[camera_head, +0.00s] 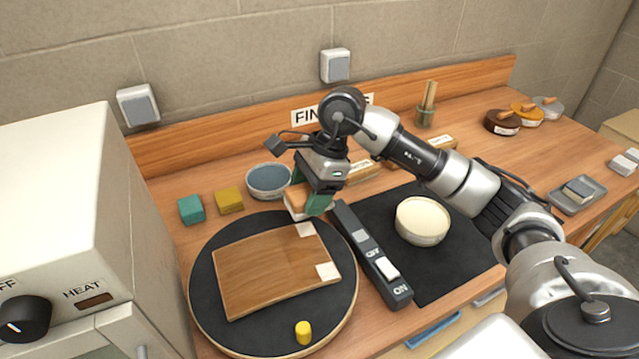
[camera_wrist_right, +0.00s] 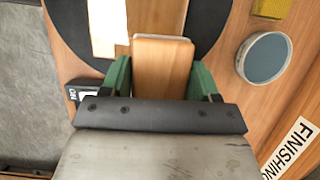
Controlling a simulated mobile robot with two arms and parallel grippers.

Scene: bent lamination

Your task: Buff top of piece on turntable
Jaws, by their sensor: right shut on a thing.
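The piece, a curved brown wooden panel (camera_head: 265,272), lies on the black round turntable (camera_head: 205,310), with pale square patches at its right corners. It also shows in the right wrist view (camera_wrist_right: 158,14), beside a pale patch (camera_wrist_right: 106,28). My right gripper (camera_head: 308,194) is shut on a wooden block (camera_head: 294,203) with a white underside, at the turntable's far edge just behind the panel. The block also shows between the green fingers in the right wrist view (camera_wrist_right: 162,70). Whether it touches the panel cannot be told. My left gripper is out of view.
A yellow peg (camera_head: 303,332) stands on the turntable's near edge. An ON/OFF switch bar (camera_head: 370,255) lies right of it. A cream bowl (camera_head: 422,221) stands on a black mat (camera_head: 455,265). A blue-grey bowl (camera_head: 268,181) and teal (camera_head: 190,209) and yellow (camera_head: 229,200) blocks sit behind.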

